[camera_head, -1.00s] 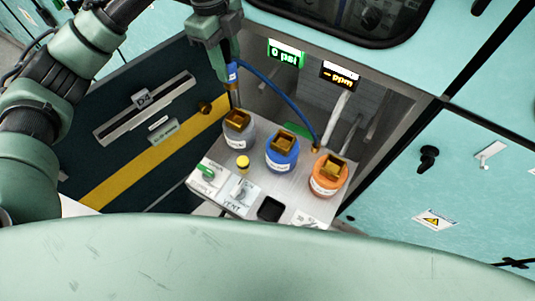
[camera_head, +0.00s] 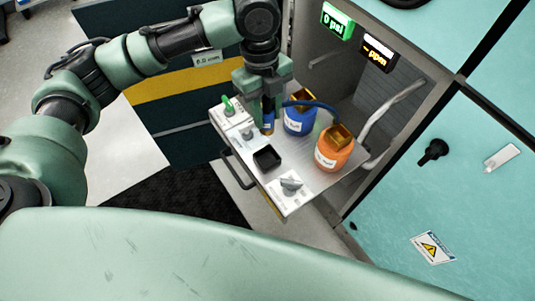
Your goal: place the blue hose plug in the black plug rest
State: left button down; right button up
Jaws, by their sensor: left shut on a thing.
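My left gripper (camera_head: 267,104) is shut on the blue hose plug (camera_head: 268,121), which points down. The blue hose (camera_head: 325,106) curves from it to the right, past the blue module. The black plug rest (camera_head: 267,157), a small square black holder with an open top, sits on the front part of the tray, just nearer to me than the plug. The plug is apart from the rest, and I cannot tell whether its tip touches the tray. The gripper's fingertips are partly hidden. My right gripper is not in view.
On the tray (camera_head: 316,180) stand a blue module (camera_head: 298,121) and an orange module (camera_head: 333,150), close to the gripper's right. A green switch (camera_head: 228,105) and a grey knob (camera_head: 290,185) flank the rest. Display signs (camera_head: 336,20) hang behind.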

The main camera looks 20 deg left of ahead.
pick_arm(q)
notch_tip(320, 180, down, 15)
jog(key=shift+f, duration=0.1)
dwell(0.3)
jog(key=shift+f, duration=0.1)
jog(key=c, duration=1)
grip_release()
jog(key=shift+c, duration=0.2)
jog(key=r, duration=0.8)
jog(key=a+r, duration=0.1)
jog(key=r, duration=0.3)
jog(key=shift+w+r, duration=0.15)
jog(key=shift+w, duration=0.25)
